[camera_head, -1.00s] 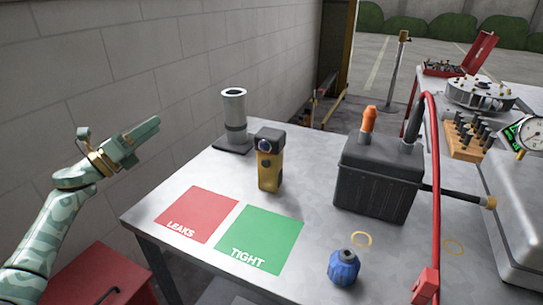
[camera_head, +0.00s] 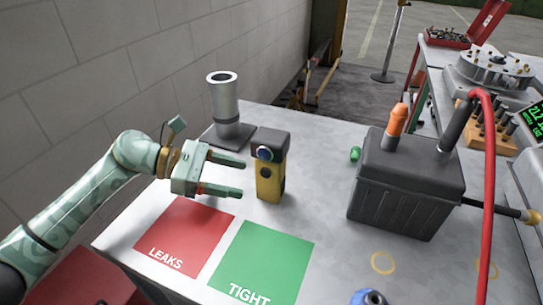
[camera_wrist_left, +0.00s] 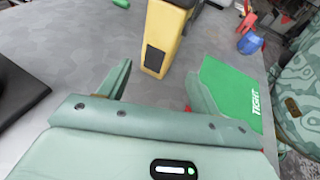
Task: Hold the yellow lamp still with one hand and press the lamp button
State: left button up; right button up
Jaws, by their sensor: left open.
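The yellow lamp (camera_head: 270,180) stands upright on the grey table, with a black head and a round lens facing the head camera. A dark patch shows on its yellow body; I cannot tell for sure whether it is the button. My left gripper (camera_head: 242,177) is open and empty, just left of the lamp, its fingers pointing toward it. In the left wrist view the lamp (camera_wrist_left: 172,38) stands beyond the open fingers (camera_wrist_left: 160,88), apart from them, with a black rectangular patch on its near side. My right gripper is not in view.
A grey cylinder on a dark base (camera_head: 226,110) stands behind the gripper. Red (camera_head: 185,235) and green (camera_head: 262,262) mats lie in front. A black battery-like box (camera_head: 405,190) stands to the right, with a small green object (camera_head: 355,154) beside it. A blue object (camera_head: 368,297) is at the front.

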aim_at(265, 184)
pick_arm(q)
jog(key=x, duration=0.5)
jog(key=shift+d+f, duration=0.15)
jog(key=shift+d, duration=0.05)
jog(key=shift+b+x, duration=0.35)
jog(key=shift+x, duration=0.5)
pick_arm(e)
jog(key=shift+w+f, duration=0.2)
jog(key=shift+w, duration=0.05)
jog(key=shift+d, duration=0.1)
pick_arm(q)
jog(key=c, duration=0.8)
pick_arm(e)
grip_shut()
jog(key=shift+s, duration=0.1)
